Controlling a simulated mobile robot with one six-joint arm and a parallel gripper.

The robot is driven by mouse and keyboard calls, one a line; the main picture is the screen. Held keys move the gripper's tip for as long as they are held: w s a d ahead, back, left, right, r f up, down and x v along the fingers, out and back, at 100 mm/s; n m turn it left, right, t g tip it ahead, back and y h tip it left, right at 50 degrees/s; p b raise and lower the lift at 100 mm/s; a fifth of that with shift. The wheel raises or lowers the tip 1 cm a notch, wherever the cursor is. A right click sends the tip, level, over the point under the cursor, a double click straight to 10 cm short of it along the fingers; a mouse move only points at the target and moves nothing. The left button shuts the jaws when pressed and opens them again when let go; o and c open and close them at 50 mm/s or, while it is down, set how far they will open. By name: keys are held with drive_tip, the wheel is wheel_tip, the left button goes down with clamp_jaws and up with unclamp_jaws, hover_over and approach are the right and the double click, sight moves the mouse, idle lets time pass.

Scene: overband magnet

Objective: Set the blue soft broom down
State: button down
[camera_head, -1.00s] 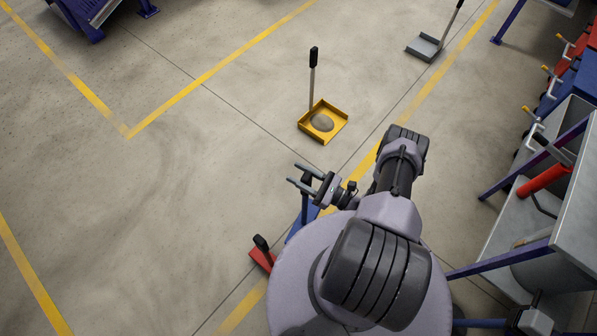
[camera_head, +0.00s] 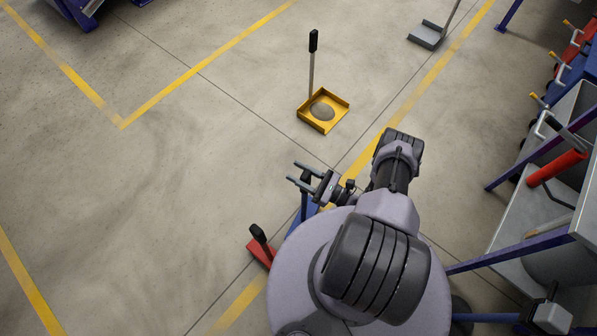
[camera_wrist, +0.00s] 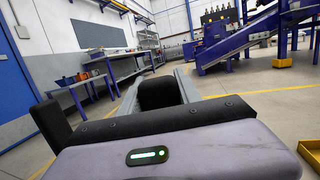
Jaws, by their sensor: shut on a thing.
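My gripper (camera_head: 301,174) is shut on the upright handle of the blue soft broom, left of my body in the head view. The broom's blue head (camera_head: 298,218) shows low beneath the gripper, partly hidden by my arm and base. I cannot tell whether the head touches the floor. In the wrist view, the black top of the handle (camera_wrist: 160,94) stands between the two fingers.
A grey dustpan (camera_head: 425,36) is farther off. A red tool with a black grip (camera_head: 260,246) is close at left. A shelf (camera_head: 540,245) stands at right. Floor to the left is clear.

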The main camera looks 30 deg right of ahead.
drive_tip(key=c, duration=0.8)
unclamp_jaws()
drive_tip(key=shift+o, duration=0.2)
drive_tip(key=shift+s, duration=0.1)
drive_tip(key=v, duration=1.2)
